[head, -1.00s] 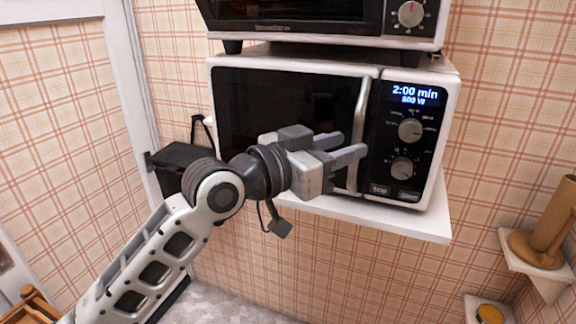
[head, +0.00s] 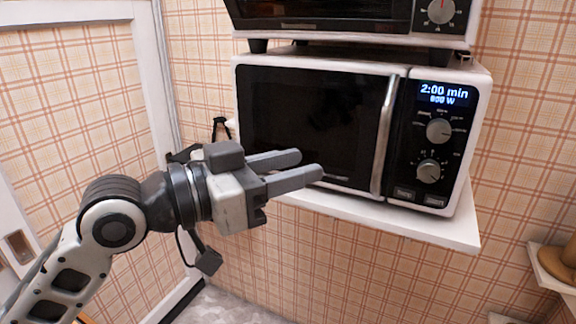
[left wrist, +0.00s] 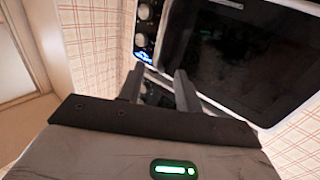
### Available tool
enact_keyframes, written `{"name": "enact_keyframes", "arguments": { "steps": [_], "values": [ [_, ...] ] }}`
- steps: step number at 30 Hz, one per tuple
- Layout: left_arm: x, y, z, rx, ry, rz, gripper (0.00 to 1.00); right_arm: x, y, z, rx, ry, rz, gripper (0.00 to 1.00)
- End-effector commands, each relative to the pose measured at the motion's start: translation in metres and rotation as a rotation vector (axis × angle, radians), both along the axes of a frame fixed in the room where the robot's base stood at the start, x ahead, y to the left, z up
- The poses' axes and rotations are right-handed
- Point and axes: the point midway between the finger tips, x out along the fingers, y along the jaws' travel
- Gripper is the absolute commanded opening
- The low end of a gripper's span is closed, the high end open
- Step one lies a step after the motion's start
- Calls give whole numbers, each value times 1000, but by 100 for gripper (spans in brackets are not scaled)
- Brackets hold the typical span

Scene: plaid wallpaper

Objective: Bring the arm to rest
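My left gripper (head: 312,166) is in front of the lower left part of the microwave, apart from its handle. Its two fingers are parallel with a gap between them, and nothing is held. In the left wrist view the left gripper (left wrist: 158,88) also shows its fingers spread and empty. The microwave (head: 310,122) stands on a white shelf, with its door shut and its display lit at 2:00 min. My right gripper is not in view.
A second oven (head: 345,38) stands on top of the microwave. The white shelf (head: 400,224) juts out from the plaid wall. A small wall shelf (head: 552,268) with a brown object is at the right. A white door frame (head: 155,75) is at the left.

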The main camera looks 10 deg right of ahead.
Motion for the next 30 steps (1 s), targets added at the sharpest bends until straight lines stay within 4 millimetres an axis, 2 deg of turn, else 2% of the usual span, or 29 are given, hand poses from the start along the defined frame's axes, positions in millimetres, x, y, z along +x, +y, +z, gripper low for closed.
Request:
{"name": "enact_keyframes", "arguments": {
  "steps": [4,7,11,14,17,19,21,24,27,30],
  "values": [
    [6,4,-15,-17,28,35,35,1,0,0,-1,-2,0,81],
    [16,14,-46,-45,81,114,35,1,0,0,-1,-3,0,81],
    [28,41,-110,-70,175,281,35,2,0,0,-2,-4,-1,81],
    [27,67,-167,-56,248,423,35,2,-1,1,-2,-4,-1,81],
    [14,96,-228,-10,320,564,35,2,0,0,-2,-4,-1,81],
    [-4,119,-270,42,369,658,35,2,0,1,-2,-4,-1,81],
    [-27,141,-310,107,413,743,35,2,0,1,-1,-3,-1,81],
    [-63,169,-354,205,461,835,35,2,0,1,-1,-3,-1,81],
    [-94,190,-382,289,493,893,35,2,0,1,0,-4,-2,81],
    [-115,203,-398,344,510,924,35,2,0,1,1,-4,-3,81]
  ]
}}
